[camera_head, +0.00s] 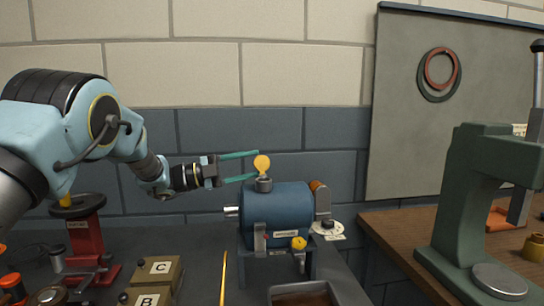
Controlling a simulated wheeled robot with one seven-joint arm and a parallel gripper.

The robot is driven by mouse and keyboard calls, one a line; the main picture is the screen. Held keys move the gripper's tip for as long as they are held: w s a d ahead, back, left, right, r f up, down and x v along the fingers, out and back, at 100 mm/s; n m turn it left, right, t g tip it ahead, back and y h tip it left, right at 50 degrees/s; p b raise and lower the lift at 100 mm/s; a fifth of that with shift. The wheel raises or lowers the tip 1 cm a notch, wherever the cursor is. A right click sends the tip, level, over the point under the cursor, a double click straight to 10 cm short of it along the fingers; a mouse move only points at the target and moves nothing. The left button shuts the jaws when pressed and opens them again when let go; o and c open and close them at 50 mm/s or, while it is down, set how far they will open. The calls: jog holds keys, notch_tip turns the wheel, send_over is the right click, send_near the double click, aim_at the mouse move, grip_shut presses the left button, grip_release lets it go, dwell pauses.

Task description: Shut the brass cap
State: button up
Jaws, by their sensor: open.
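The brass cap (262,164) is a round yellow disc that stands up on edge above the short dark neck (264,184) on top of the blue cylindrical casing (277,215). My gripper (256,165) reaches in from the left with its two long green fingers spread. The upper fingertip is near the cap's top edge and the lower one near its base. I cannot tell whether either finger touches the cap. The cap's hinge is too small to make out.
A yellow rod (223,278) lies before the casing. A green press (462,200) stands on the wooden bench at right.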

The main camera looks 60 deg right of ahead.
jog(key=p+x, duration=0.2)
jog(key=x, duration=0.4)
jog(key=shift+w, duration=0.1)
grip_shut()
dwell(0.3)
